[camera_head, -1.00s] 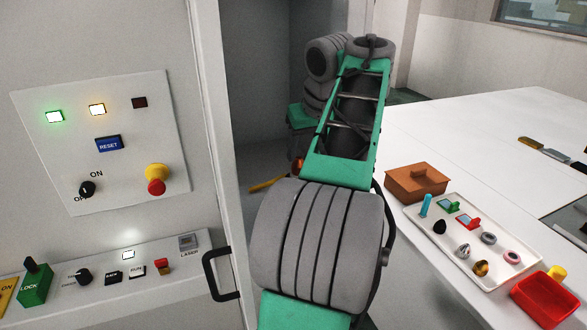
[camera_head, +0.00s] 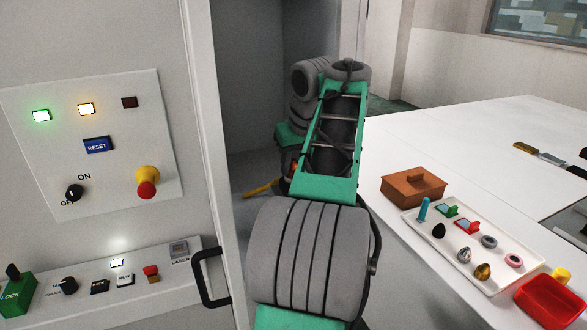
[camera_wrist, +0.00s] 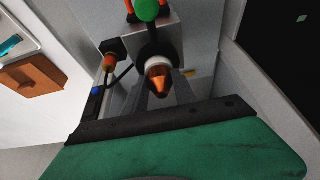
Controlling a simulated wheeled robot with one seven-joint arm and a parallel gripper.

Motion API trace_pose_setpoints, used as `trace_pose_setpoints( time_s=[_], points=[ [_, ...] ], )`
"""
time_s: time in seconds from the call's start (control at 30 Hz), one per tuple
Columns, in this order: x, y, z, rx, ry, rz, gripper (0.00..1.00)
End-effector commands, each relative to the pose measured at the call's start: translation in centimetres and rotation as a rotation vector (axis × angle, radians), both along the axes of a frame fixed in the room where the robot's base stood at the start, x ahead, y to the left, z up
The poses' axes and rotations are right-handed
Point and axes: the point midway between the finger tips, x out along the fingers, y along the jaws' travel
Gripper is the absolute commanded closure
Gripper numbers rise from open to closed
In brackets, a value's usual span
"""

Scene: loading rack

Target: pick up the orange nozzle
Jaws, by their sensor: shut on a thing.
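The orange nozzle (camera_wrist: 159,80) is a copper-orange cone below a white ring, in the middle of the wrist view, under a dark round head. My gripper (camera_wrist: 162,92) has its two grey fingers on either side of the nozzle and is shut on it. The nozzle is still up against the white ring and head; I cannot tell whether it is attached there. In the head view my own arm hides the gripper and the nozzle inside the open cabinet.
A green knob (camera_wrist: 146,10) sits above the head. A brown lidded box (camera_head: 412,188), a white tray (camera_head: 490,285) of small parts and a red bin (camera_head: 550,303) stand on the white table at right. A control panel (camera_head: 60,180) and door handle (camera_head: 208,278) are left.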

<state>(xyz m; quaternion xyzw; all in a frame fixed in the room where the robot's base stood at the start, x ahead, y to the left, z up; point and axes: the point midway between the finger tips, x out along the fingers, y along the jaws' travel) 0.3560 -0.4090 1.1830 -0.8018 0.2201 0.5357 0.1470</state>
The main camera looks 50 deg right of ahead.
Motion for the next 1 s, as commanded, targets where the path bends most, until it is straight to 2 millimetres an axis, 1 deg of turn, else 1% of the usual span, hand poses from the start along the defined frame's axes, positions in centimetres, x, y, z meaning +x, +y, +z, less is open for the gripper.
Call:
trace_pose_setpoints(
  time_s=[0.03, 0.27, 0.57, 0.67, 0.77, 0.87, 0.9, 0.97, 1.0],
  points=[
    [0.0, 0.0, 0.0, 0.0, 0.0, 0.0, 0.8],
    [0.0, 0.0, 0.0, 0.0, 0.0, 0.0, 0.99],
    [0.0, 0.0, 0.0, 0.0, 0.0, 0.0, 1.0],
    [0.0, 0.0, 0.4, 0.0, 0.0, 0.0, 1.0],
    [0.0, 0.0, 1.5, 0.0, 0.0, 0.0, 1.0],
    [0.0, 0.0, 3.4, 0.0, 0.0, 0.0, 1.0],
    [-0.1, 0.0, 4.4, -0.001, 0.0, 0.0, 1.0],
    [-1.2, 0.7, 5.7, -0.003, -0.002, -0.004, 1.0],
    [-1.9, 1.2, 6.9, -0.003, -0.001, -0.003, 1.0]
  ],
)
